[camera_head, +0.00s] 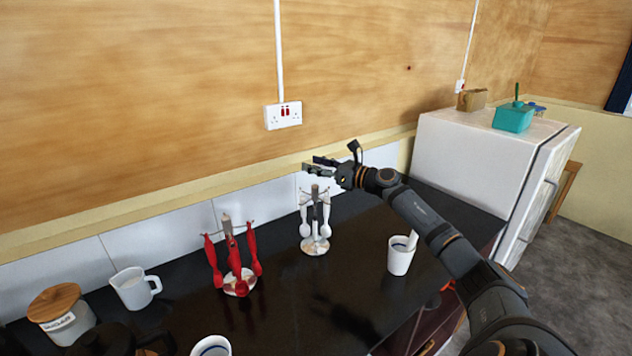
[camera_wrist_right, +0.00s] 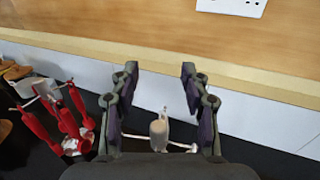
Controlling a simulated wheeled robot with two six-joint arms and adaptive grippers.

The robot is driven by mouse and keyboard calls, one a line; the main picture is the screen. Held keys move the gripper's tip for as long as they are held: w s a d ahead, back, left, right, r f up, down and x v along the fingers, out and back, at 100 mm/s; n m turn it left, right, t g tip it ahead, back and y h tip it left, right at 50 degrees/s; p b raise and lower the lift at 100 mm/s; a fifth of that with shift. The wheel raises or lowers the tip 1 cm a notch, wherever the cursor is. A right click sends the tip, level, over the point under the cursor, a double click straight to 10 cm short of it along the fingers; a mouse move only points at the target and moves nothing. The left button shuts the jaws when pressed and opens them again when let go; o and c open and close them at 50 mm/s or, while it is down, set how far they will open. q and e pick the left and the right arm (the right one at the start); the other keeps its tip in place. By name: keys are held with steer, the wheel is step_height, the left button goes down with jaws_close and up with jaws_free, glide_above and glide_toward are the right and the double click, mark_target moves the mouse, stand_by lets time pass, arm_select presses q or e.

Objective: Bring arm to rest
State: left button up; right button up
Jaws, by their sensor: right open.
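My right arm (camera_head: 440,230) reaches in from the lower right over the black counter. My right gripper (camera_head: 322,167) is open and empty, above the white utensil stand (camera_head: 315,243). In the right wrist view its two fingers (camera_wrist_right: 160,90) stand apart, with the top of the white utensil stand (camera_wrist_right: 158,132) showing between and below them. I cannot tell from the head view whether the fingers touch the stand. My left gripper does not show.
A red utensil stand (camera_head: 233,281), a white jug (camera_head: 134,288), a wooden-lidded canister (camera_head: 60,312) and a white cup with a spoon (camera_head: 400,257) stand on the counter (camera_head: 290,300). A white fridge (camera_head: 470,157) stands at right. The plywood wall (camera_head: 180,100) is close behind the gripper.

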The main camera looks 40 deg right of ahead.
steer(key=shift+r, duration=0.95)
